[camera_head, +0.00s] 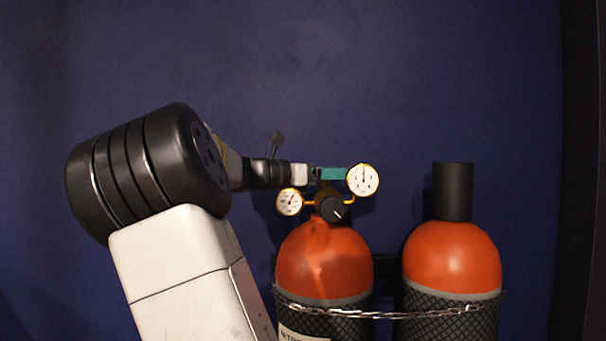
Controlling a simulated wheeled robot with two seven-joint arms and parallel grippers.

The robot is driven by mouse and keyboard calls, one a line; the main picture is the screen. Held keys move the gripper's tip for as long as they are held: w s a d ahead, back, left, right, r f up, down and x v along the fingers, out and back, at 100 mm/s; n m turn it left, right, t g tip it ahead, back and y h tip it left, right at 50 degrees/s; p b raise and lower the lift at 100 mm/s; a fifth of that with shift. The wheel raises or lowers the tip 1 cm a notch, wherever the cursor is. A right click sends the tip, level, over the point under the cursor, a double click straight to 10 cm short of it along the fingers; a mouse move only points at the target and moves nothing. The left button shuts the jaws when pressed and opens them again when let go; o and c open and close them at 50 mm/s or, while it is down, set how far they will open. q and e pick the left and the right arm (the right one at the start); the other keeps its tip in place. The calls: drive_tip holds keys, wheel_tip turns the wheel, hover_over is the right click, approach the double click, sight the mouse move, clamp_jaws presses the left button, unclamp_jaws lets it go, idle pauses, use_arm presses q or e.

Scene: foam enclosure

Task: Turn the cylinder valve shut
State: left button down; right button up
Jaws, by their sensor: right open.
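A red gas cylinder (315,262) with a dark mesh sleeve stands right of centre. On its top is a regulator with a left gauge (290,202), a right gauge (363,180) and a black knob (333,209) with a white mark. A teal bar-like part (333,174), perhaps the valve handle, sits above the knob, left of the right gauge. My right gripper (311,173) reaches in from the left, open, with its tips at the teal part's left end. I cannot tell whether they touch it or straddle it. My left gripper is not in view.
A second red cylinder (451,258) with a black cap (453,191) stands to the right. A chain (390,315) runs across both cylinders. A dark blue wall (330,70) is behind. The space above the regulator looks clear.

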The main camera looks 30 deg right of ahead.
drive_tip(key=c, duration=1.4)
drive_tip(key=shift+o, duration=0.2)
drive_tip(key=shift+s+g, duration=0.1)
drive_tip(key=shift+g, duration=0.2)
drive_tip(key=m+g, duration=0.1)
drive_tip(key=g, duration=0.1)
drive_tip(key=m+g+y, duration=0.1)
drive_tip(key=m+g, duration=0.1)
drive_tip(key=s+m+g+y, duration=0.1)
drive_tip(key=g, duration=0.1)
drive_tip(key=shift+a+m, duration=0.1)
drive_tip(key=shift+m, duration=0.2)
drive_tip(key=shift+s+a+m+g+y, duration=0.15)
drive_tip(key=shift+m+g+y, duration=0.7)
drive_tip(key=shift+g, duration=0.1)
drive_tip(key=shift+s+a+m+g+y, duration=0.1)
drive_tip(key=shift+a+m+g+y, duration=0.05)
drive_tip(key=shift+m+g+y, duration=0.7)
drive_tip(key=shift+s+a+m+g+y, duration=0.15)
drive_tip(key=shift+m+g+y, duration=0.55)
drive_tip(key=shift+g+y, duration=0.3)
drive_tip(key=o, duration=1.4)
drive_tip(key=shift+c, duration=0.2)
